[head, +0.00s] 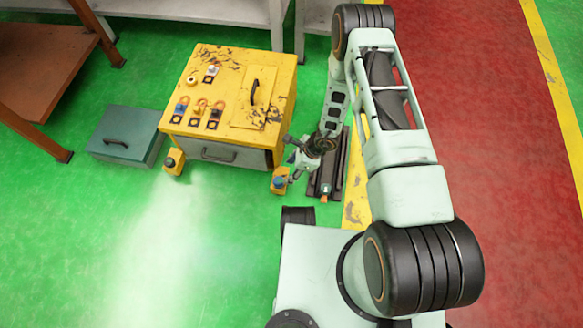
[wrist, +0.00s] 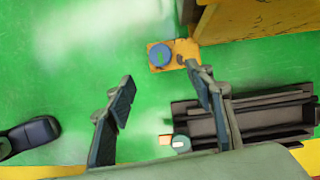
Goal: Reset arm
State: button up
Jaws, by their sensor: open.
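My arm reaches from the lower right of the head view, up and over, and back down to my gripper (head: 290,160), near the right front corner of the yellow cabinet (head: 280,88). In the wrist view my gripper (wrist: 160,76) is open, its two dark fingers wide apart. Only green floor shows between the fingers, and nothing is held. A yellow foot with a round blue-grey top (wrist: 160,56) lies just beyond the fingertips in the wrist view.
A dark metal rail-like piece (head: 325,180) lies on the floor right of the cabinet. A teal box (head: 120,150) stands at its left. A brown table (head: 45,60) is at the upper left. Green floor (head: 90,240) is clear at the lower left.

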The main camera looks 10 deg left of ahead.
jog(key=shift+d+r, duration=0.2)
jog(key=shift+r, duration=0.3)
